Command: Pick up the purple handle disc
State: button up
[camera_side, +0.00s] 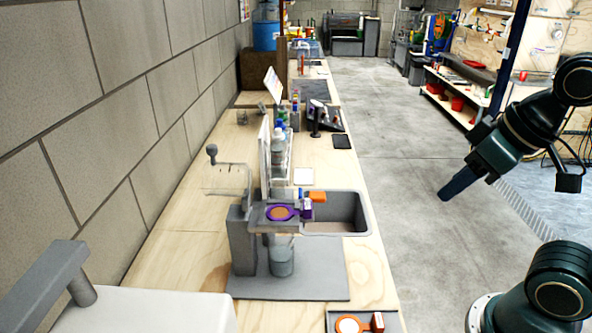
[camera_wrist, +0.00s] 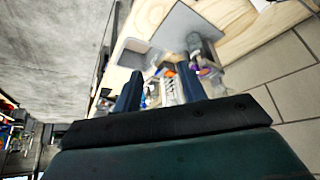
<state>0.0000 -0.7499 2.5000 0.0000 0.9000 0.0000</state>
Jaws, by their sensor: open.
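The purple handle disc (camera_side: 280,212), a purple ring with a tan centre, sits level on the grey stand (camera_side: 243,240) on the bench. Its handle points right toward the sink and ends in a purple-and-white block. A small purple patch in the wrist view (camera_wrist: 203,71) appears to be the same disc. My gripper (camera_side: 445,194) is well to the right of the disc, over the floor beyond the bench edge, tilted down and left. In the wrist view its two fingers (camera_wrist: 160,88) are apart with nothing held between them.
A grey sink (camera_side: 362,213) with an orange block (camera_side: 317,197) at its edge adjoins the stand. A clear cup (camera_side: 282,258) is under the disc. Bottles (camera_side: 278,150) stand behind. A block wall (camera_side: 110,120) bounds the left.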

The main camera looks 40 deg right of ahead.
jog(key=o, duration=0.4)
jog(key=w+a+n+y, duration=0.1)
jog(key=w+n, duration=0.2)
jog(key=w, duration=0.3)
jog(key=w+a+n+g+y, duration=0.1)
jog(key=w+n, duration=0.2)
jog(key=w, duration=0.4)
jog(key=w+a+n+g+y, duration=0.1)
jog(key=w+a+n, duration=0.1)
jog(key=w, duration=0.5)
jog(key=shift+w+n, duration=0.2)
jog(key=shift+n, duration=0.3)
jog(key=shift+f, duration=0.1)
jog(key=shift+x, duration=4.2)
